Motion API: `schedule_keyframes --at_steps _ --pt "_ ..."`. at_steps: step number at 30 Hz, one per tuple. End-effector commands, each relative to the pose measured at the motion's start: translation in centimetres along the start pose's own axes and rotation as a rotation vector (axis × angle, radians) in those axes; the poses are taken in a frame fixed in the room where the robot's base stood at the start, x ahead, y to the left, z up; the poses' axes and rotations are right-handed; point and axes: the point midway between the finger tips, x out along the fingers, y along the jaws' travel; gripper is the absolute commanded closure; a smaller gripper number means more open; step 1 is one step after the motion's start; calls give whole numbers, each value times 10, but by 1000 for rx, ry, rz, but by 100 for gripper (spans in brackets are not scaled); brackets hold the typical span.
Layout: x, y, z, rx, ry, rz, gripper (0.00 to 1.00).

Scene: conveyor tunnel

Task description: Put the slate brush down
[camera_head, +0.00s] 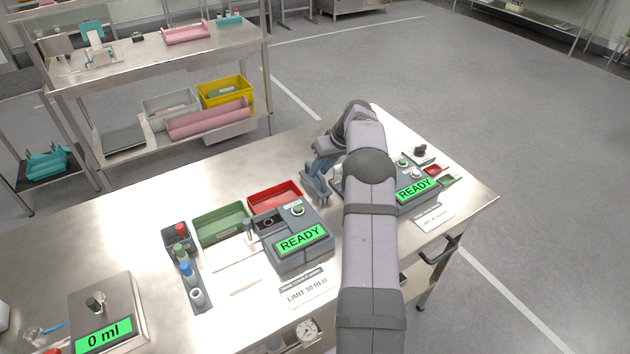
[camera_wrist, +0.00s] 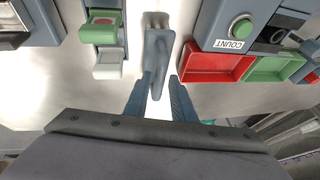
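In the head view, my gripper (camera_head: 318,178) is low over the bench, between the red tray and the right-hand counter unit. The brush and fingers have similar colours there and are hard to tell apart. I cannot tell whether the brush touches the bench top.
The bench (camera_head: 150,215) carries a red tray (camera_head: 274,197), a green tray (camera_head: 221,226), a counter unit reading READY (camera_head: 300,239) and a second READY unit (camera_head: 415,189) partly behind my arm. A tube rack (camera_head: 183,265) and a scale (camera_head: 103,312) stand left. Bare bench lies behind the trays.

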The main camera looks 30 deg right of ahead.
Motion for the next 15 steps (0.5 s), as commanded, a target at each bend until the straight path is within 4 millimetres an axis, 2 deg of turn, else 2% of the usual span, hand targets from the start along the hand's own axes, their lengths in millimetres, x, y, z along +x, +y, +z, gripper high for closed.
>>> schedule_keyframes --at_steps 7,15 --pt "23 -1 -2 0 0 0 77" --pt "32 -1 -2 0 2 1 77"
